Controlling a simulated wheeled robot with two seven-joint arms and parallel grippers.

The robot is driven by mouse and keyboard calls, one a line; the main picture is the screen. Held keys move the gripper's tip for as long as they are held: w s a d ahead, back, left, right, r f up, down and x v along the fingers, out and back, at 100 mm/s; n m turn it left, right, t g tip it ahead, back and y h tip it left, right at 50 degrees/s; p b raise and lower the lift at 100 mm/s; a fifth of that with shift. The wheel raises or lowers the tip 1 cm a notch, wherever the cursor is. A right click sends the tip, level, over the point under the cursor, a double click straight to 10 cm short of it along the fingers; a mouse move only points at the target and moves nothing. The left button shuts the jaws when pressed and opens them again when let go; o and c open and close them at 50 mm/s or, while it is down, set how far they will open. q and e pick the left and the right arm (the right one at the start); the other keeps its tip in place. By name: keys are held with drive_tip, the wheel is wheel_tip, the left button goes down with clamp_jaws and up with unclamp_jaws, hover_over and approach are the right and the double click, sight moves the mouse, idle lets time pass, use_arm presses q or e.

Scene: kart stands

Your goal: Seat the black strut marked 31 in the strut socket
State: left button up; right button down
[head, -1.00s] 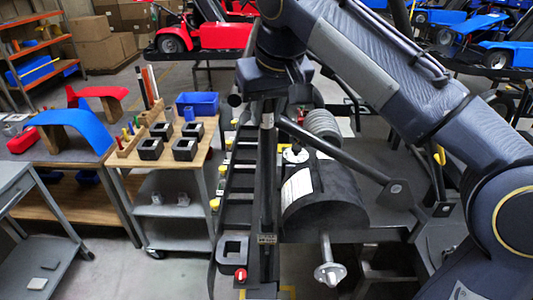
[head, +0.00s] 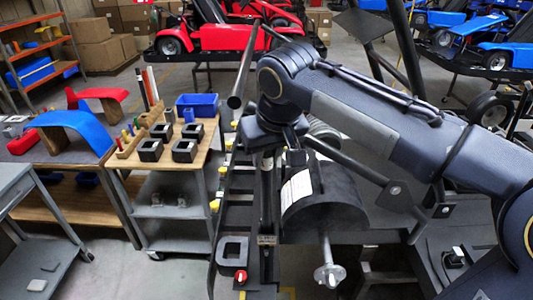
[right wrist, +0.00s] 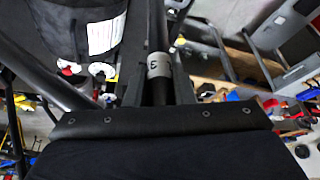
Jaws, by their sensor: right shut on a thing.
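The black strut (head: 267,195) stands about upright in the head view, below my right gripper (head: 266,150). A pale band shows on it near the gripper. In the right wrist view the strut (right wrist: 158,92) runs between the fingers of my right gripper (right wrist: 158,84), with a white label whose full marking I cannot read. The gripper is shut on the strut. The strut's lower end comes down to a dark post with a small pale plate (head: 267,240), which looks like the socket. How deep the end sits is hidden. My left gripper is out of view.
A black drum (head: 322,205) with a white label stands close right of the strut. A grey bar (head: 243,72) slants up near my arm. A black block (head: 232,251) and red knob (head: 240,276) sit low left. A wooden-topped cart (head: 205,150) stands further left.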

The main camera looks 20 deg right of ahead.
drive_tip(key=c, duration=1.2)
unclamp_jaws()
drive_tip(key=shift+f, duration=0.1)
drive_tip(key=shift+c, duration=0.2)
drive_tip(key=a+v, duration=0.1)
drive_tip(key=v, duration=1.1)
drive_tip(key=s+d+f+y, duration=0.1)
drive_tip(key=s+d+f, duration=0.3)
drive_tip(key=f, duration=0.2)
drive_tip(key=s+d+f+y, duration=0.1)
drive_tip(key=s+d+f, duration=0.35)
drive_tip(key=f, duration=0.25)
drive_tip(key=s+f+m, duration=0.1)
drive_tip(key=s+f, duration=0.3)
drive_tip(key=f, duration=0.3)
drive_tip(key=s+f+m+t+y, duration=0.1)
drive_tip(key=s+f+m, duration=0.1)
drive_tip(key=s+f, duration=0.3)
wheel_tip(320, 180, down, 3)
drive_tip(key=shift+a+r, duration=0.15)
drive_tip(key=shift+a, duration=0.1)
